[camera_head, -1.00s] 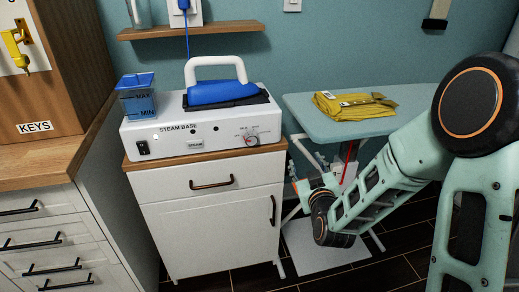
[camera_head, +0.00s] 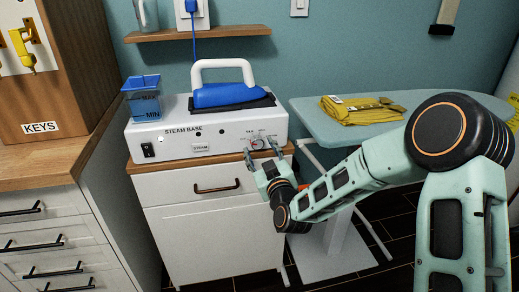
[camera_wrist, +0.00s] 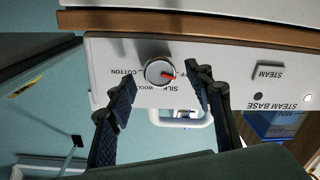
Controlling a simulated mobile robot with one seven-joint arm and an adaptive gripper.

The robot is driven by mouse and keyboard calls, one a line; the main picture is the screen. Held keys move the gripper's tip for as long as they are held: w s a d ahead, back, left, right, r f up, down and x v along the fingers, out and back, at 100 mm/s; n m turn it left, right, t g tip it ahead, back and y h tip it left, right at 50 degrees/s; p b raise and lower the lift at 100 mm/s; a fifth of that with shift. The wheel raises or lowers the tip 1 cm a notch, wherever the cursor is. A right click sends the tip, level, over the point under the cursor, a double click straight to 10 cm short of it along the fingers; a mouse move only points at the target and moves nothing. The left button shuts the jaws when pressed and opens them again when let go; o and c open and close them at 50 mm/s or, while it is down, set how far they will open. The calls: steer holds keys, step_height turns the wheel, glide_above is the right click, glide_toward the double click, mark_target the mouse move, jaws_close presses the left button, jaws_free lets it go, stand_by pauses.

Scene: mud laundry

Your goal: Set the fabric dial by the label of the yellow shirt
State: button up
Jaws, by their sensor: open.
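The fabric dial (camera_head: 258,143) is a round silver knob on the front of the white steam base (camera_head: 185,148). In the wrist view, the dial (camera_wrist: 159,71) shows upside down, its red pointer towards the partly hidden OFF mark. Silk, wool and cotton words surround it. My gripper (camera_head: 262,149) is open in front of the dial. In the wrist view, my gripper's fingers (camera_wrist: 161,88) stand on either side of the knob, with gaps. The folded yellow shirt (camera_head: 362,112) lies on the ironing board; its white label (camera_head: 336,99) is too small to read.
The blue iron (camera_head: 232,94) rests on top of the steam base, beside a blue water cup (camera_head: 142,98). The steam base stands on a white cabinet (camera_head: 215,238). The ironing board (camera_head: 318,126) is at the right, behind my arm.

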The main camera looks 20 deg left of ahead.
steer(key=shift+w+a, duration=0.3)
steer(key=shift+w, duration=0.15)
steer(key=c, duration=1.2)
steer(key=shift+o, duration=0.2)
steer(key=shift+f+m+b, duration=0.1)
steer(key=shift+m+b, duration=0.2)
steer(key=shift+b, duration=0.1)
steer(key=m+b, duration=0.3)
steer(key=shift+f+m, duration=0.1)
steer(key=shift+m, duration=0.2)
steer(key=m+b, duration=0.4)
steer(key=m, duration=0.1)
steer(key=shift+m, duration=0.4)
